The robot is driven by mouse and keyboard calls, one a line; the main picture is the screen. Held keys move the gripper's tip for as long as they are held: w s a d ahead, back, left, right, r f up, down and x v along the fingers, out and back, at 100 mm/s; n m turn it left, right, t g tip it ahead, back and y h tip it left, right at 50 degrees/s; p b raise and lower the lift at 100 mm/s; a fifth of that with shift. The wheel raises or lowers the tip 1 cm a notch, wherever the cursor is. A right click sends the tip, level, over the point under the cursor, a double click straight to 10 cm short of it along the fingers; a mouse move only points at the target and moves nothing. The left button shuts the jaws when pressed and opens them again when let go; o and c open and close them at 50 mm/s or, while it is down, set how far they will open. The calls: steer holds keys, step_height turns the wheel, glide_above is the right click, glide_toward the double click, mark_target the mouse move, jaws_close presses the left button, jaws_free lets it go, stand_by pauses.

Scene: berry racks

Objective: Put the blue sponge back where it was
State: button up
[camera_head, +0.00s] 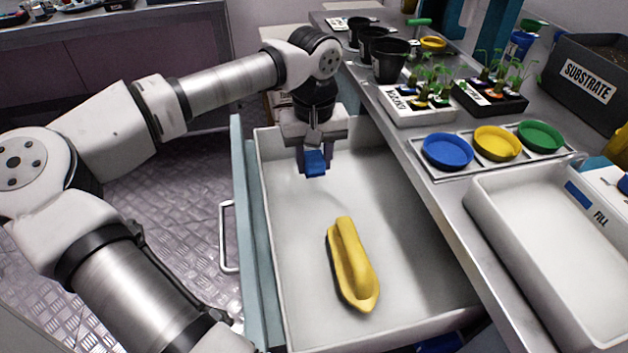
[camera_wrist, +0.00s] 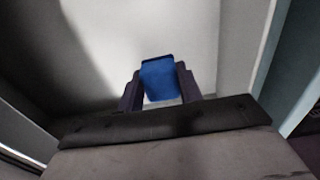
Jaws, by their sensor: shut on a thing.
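My gripper (camera_head: 315,165) is shut on the blue sponge (camera_head: 316,158), a small blue block. It hangs inside or just above the far part of the open white drawer (camera_head: 300,300); whether the sponge touches the drawer floor I cannot tell. The wrist view also shows the sponge (camera_wrist: 159,80) between the two dark fingers, with the pale drawer floor behind it. Most of the sponge's sides are hidden by the fingers.
A yellow float-like tool (camera_head: 352,265) lies in the drawer, nearer than my gripper. The bench on the right holds a tray of coloured dishes (camera_head: 497,143), seedling trays (camera_head: 420,105), black pots (camera_head: 389,62) and a white FILL tray (camera_head: 550,240).

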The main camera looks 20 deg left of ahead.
mark_target(314, 192)
steer(key=shift+f, duration=3)
steer(key=shift+f, duration=0.1)
steer(key=shift+f+b, duration=0.15)
steer(key=shift+b, duration=0.2)
steer(key=o, duration=0.9)
step_height(314, 192, up, 13)
steer(key=shift+f+p, duration=0.2)
steer(key=shift+p, duration=0.4)
